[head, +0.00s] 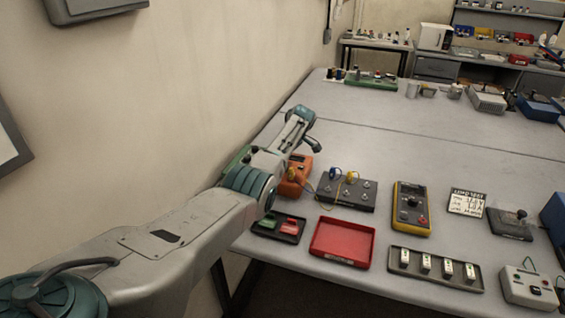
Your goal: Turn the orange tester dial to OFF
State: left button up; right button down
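The orange tester (301,180) lies near the left edge of the grey table. My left arm's links cover part of it, and its dial and markings are too small and too hidden to read. My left gripper (314,146) is at the end of the arm, above the table and beyond the tester, apart from it. Its fingers are too small to tell open or shut. My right gripper is not in view. A yellow multimeter (412,210) with a dark dial stands farther right.
Right of the tester is a dark board (346,193) with coloured plugs. Nearer are a red tray (343,242), a black tray (279,228) with green and red pieces, and a switch strip (435,268). The table's far middle (400,145) is clear. A wall (190,90) runs along the left.

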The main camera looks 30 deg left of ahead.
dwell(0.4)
pick_arm(q)
jog(key=o, duration=1)
jog(key=shift+r, duration=0.1)
jog(key=b+v, duration=0.2)
jog(key=v, duration=0.8)
jog(key=shift+r+b, duration=0.3)
jog(key=shift+b, duration=0.1)
jog(key=shift+d, duration=0.15)
